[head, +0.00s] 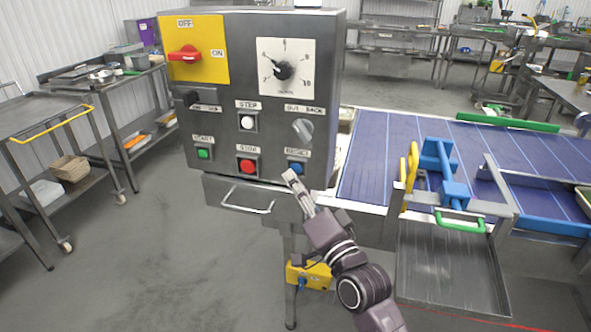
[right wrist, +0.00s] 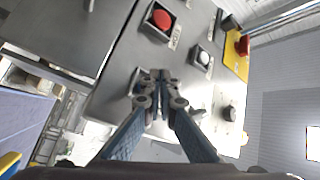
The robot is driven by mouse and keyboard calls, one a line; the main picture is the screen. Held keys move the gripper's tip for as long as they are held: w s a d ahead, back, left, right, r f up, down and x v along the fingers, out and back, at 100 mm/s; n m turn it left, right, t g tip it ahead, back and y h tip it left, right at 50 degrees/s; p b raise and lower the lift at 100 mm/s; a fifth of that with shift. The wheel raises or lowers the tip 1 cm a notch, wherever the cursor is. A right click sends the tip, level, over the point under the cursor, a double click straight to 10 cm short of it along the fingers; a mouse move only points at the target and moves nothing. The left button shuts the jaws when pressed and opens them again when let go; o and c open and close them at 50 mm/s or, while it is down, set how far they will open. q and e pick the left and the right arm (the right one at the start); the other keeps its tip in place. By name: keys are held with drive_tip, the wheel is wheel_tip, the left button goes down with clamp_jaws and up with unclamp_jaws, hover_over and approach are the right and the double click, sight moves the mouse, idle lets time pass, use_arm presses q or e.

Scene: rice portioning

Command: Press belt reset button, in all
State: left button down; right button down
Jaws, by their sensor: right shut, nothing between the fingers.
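The grey control box (head: 262,125) stands at the left of the belt. Its blue reset button (head: 296,168) sits at the lower right of the front panel, below a label. My right gripper (head: 290,177) is shut and empty, with its fingertips just at the lower left of the blue button. I cannot tell whether they touch it. In the right wrist view my shut fingers (right wrist: 155,76) point at the panel and the blue button is hidden behind them. My left gripper is not in view.
Beside the reset button are a red stop button (head: 247,166), a green start button (head: 203,154) and a white step button (head: 247,122). A drawer handle (head: 246,200) sticks out below. The blue belt (head: 385,150) and a metal tray (head: 450,265) lie to the right.

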drive_tip(key=shift+w, duration=0.15)
idle(0.5)
drive_tip(key=shift+w+d, duration=0.15)
drive_tip(key=shift+w, duration=0.15)
drive_tip(key=shift+w+d+r, duration=0.1)
drive_tip(key=shift+w+d, duration=0.05)
drive_tip(key=shift+w, duration=0.25)
idle(0.7)
drive_tip(key=shift+s, duration=0.1)
drive_tip(key=shift+s+a+p, duration=0.25)
drive_tip(key=shift+s+p, duration=0.25)
drive_tip(key=shift+s, duration=0.25)
drive_tip(key=s+p, duration=0.1)
drive_tip(key=s+a, duration=0.1)
drive_tip(key=s, duration=0.1)
drive_tip(key=s+p, duration=0.1)
drive_tip(key=shift+s+a+p, duration=0.3)
drive_tip(key=shift+s, duration=0.1)
